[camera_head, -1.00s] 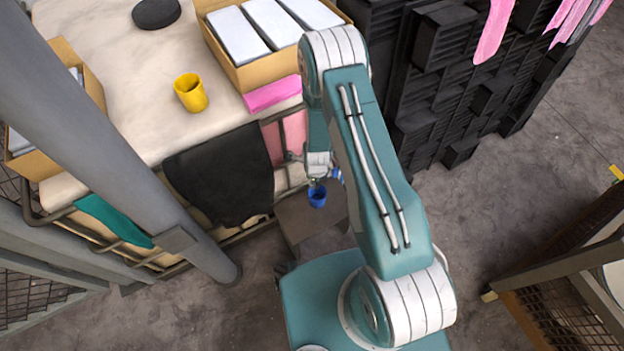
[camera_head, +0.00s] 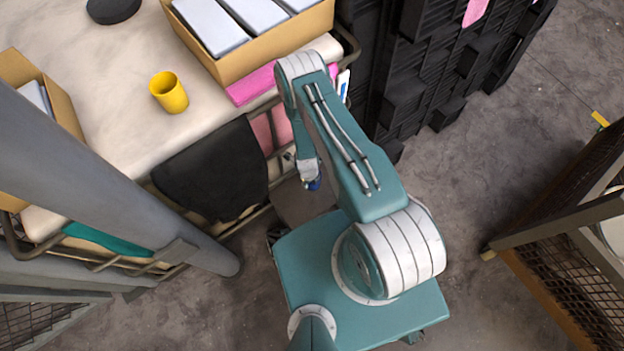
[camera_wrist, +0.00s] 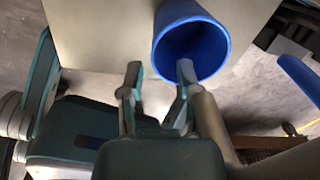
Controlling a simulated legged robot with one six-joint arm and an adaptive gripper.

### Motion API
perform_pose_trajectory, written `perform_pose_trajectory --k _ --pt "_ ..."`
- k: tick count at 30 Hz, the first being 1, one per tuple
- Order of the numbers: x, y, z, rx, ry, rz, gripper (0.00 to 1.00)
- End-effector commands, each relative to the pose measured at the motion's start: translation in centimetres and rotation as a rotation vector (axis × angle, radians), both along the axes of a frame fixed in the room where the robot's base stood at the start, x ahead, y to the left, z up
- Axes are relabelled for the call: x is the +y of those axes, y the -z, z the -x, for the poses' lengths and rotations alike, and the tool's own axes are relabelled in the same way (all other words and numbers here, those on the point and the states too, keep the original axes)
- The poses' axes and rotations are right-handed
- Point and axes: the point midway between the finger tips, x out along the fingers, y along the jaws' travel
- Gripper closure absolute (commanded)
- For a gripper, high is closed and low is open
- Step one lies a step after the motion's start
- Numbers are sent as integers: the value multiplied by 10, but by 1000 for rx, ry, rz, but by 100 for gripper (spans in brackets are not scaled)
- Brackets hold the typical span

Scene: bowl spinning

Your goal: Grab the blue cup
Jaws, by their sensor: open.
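The blue cup (camera_wrist: 205,25) stands near the top of the wrist view, its mouth facing the camera, on a pale flat surface (camera_wrist: 95,30). My gripper (camera_wrist: 160,72) is open; its right fingertip overlaps the cup's near rim in the picture, and its left fingertip is to the left of the cup. I cannot tell whether a finger touches the cup or is inside it. In the head view the cup (camera_head: 314,183) is mostly hidden below the end of my arm, with only a bit of blue showing. My gripper's fingers are hidden there.
A large table (camera_head: 110,135) at left holds a yellow cup (camera_head: 169,92), a box of pale packages (camera_head: 258,62) and a dark disc (camera_head: 113,9). A black cloth (camera_head: 205,175) hangs over its edge. A grey post (camera_head: 110,190) stands in front. Another blue object (camera_wrist: 300,78) shows at the right of the wrist view.

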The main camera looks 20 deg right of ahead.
Motion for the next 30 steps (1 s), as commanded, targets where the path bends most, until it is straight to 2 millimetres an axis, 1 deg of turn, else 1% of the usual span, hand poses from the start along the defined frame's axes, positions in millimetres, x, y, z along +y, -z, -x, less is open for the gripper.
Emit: perform_pose_trajectory --k 2,7,11,15,20,23,24,30 --pt "1 7 0 0 -1 0 56" --pt "8 32 -2 1 -2 0 56" --pt "6 47 -3 1 -1 0 56" --pt "6 52 -3 0 0 0 56" --pt "6 52 -3 0 0 0 56" --pt "6 52 -3 0 -1 0 96" --pt "6 52 -3 0 -1 0 100" --pt "6 52 -3 0 -1 0 100"
